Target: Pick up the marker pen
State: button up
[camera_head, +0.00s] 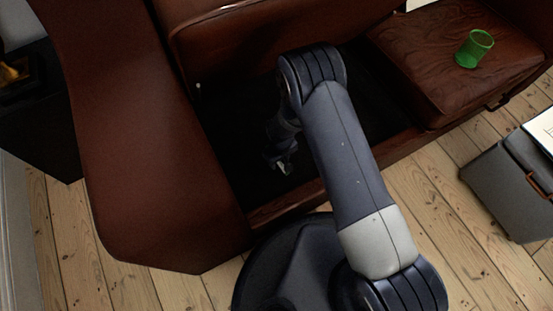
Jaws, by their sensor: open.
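I cannot make out a marker pen in this view. The dark recess of the brown sofa (236,148) is dim, and my arm covers part of it. My gripper (284,168) is small and dark, reaching down into that recess behind my arm. Its jaws are open, and I see nothing held between them. A small pale patch shows at its tip, too small to tell apart from the gripper itself.
The sofa's left armrest (130,130) and front rail enclose the recess. A dark grey case (505,190) lies at the right. Bare floorboards (445,215) show in front.

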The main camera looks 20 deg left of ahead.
grip_shut()
jog(key=shift+r, duration=0.15)
